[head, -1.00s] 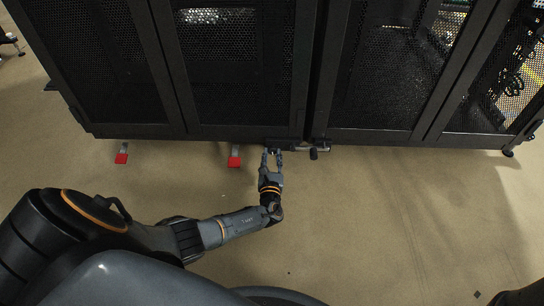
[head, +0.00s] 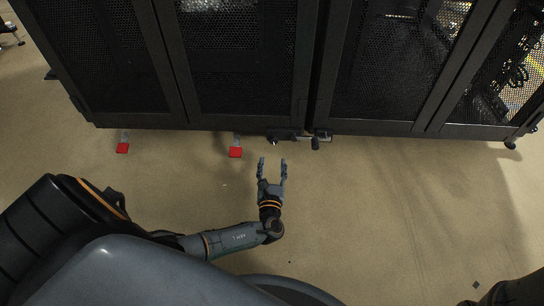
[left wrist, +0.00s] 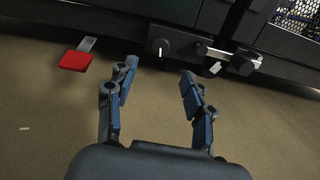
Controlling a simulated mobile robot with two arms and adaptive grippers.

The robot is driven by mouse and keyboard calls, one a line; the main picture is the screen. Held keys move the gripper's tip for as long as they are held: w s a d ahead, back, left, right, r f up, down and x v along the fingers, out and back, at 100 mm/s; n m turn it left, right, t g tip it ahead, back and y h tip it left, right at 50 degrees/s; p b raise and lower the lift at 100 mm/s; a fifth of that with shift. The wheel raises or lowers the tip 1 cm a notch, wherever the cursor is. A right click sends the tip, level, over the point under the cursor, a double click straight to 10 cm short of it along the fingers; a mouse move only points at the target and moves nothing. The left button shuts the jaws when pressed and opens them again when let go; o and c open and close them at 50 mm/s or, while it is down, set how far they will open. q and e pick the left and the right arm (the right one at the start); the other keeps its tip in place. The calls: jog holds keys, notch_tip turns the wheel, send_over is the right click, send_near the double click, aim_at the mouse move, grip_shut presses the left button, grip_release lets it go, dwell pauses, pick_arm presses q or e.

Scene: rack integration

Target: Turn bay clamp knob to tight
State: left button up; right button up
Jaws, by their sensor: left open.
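A dark round knob (left wrist: 160,47) with a white pointer mark sits on a black block at the bottom edge of the rack (head: 225,129). The white mark looks about upright in the left wrist view. The knob also shows small in the head view (head: 274,142). My left gripper (head: 272,162) is open and empty, pointing at the knob and apart from it, with floor between. In the left wrist view its two fingers (left wrist: 158,82) stand to either side below the knob. My right gripper is not in view.
Right of the knob, a metal latch bar (left wrist: 218,53) joins a second dark fitting (left wrist: 245,62) by the gap between the two cabinets. Red tabs (left wrist: 76,61) (head: 122,148) jut out low at left.

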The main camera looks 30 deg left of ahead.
pick_arm(q)
jog(key=v, duration=0.3)
jog(key=shift+s+d, duration=0.25)
jog(key=shift+s, duration=0.05)
dwell(0.3)
